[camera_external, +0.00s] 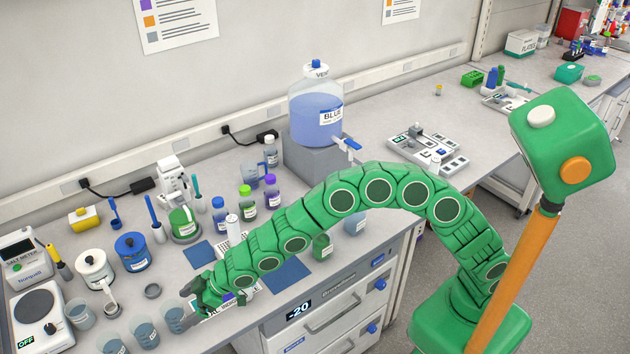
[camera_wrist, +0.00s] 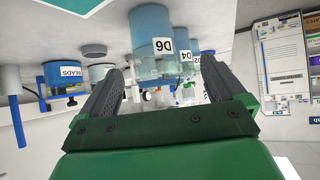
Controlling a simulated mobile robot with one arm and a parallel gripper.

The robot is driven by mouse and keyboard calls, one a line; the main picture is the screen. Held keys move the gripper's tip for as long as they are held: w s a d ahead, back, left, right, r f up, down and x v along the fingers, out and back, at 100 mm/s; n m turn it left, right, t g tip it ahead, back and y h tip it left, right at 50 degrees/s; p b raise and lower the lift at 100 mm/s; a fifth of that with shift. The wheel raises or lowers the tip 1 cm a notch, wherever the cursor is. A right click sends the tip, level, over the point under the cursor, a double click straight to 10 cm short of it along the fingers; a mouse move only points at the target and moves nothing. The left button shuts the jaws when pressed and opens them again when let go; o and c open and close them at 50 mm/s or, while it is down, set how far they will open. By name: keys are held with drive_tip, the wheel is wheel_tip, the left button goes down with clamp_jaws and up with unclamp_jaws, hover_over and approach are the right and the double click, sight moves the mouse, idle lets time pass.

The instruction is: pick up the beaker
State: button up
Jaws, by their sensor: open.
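My gripper (camera_external: 194,298) is open at the front left of the bench, low over the top. In the wrist view my gripper (camera_wrist: 158,85) has its two dark fingers apart, with nothing held between them. A clear beaker with bluish contents, labelled D6 (camera_wrist: 150,28), appears ahead of the gap, and the label reads upside down. A beaker labelled D4 (camera_wrist: 185,62) and another stand beyond it. In the external view a beaker (camera_external: 175,320) stands just below and left of my gripper, in a row with another beaker (camera_external: 145,333). I cannot tell which one is meant.
Bottles (camera_external: 247,203) crowd behind my arm. A large blue carboy (camera_external: 316,110) stands at the back.

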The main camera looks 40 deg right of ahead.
sight(174, 315)
drive_tip(key=shift+x, duration=1.9)
drive_tip(key=shift+w+a+f, duration=0.1)
drive_tip(key=shift+w+f, duration=0.35)
drive_tip(key=shift+f, duration=0.05)
drive_tip(key=shift+w+a+f, duration=0.2)
drive_tip(key=shift+a+f, duration=0.05)
drive_tip(key=shift+a, duration=0.25)
drive_tip(key=shift+w+a+f, duration=0.1)
drive_tip(key=shift+a+f, duration=0.1)
drive_tip(key=shift+f, duration=0.15)
drive_tip(key=shift+c, duration=0.3)
drive_tip(key=c, duration=1.1)
drive_tip(key=shift+r, duration=0.15)
